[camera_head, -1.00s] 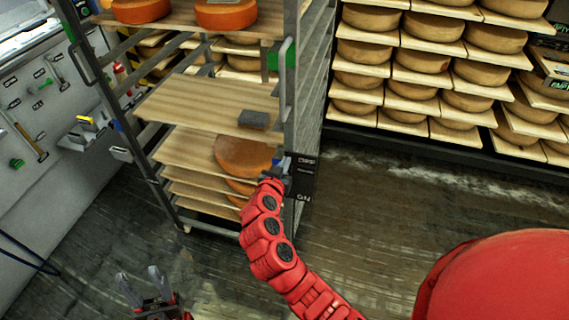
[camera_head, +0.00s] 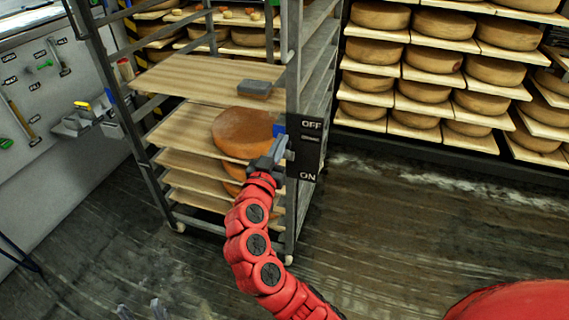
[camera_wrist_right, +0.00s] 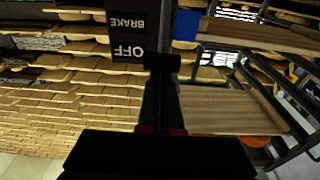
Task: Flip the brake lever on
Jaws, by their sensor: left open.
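The black brake plate (camera_head: 310,150) is on the rack's front post, with OFF at its top and ON at its bottom. It shows upside down in the right wrist view (camera_wrist_right: 126,38), with OFF and BRAKE readable. My right gripper (camera_head: 277,150) is at the plate's left edge, near a blue part (camera_head: 279,130) of the post. Its dark fingers (camera_wrist_right: 162,62) converge in the right wrist view and look shut. I cannot make out the lever apart from the fingers, or whether they touch it. My left gripper (camera_head: 141,311) is open and empty at the bottom edge, only its fingertips showing.
The metal rack (camera_head: 290,60) holds wooden boards (camera_head: 180,128), a cheese wheel (camera_head: 240,132) and a grey block (camera_head: 255,88). Shelves of cheese wheels (camera_head: 435,60) stand behind on the right. A tool wall (camera_head: 35,110) is on the left. The floor (camera_head: 400,240) is clear.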

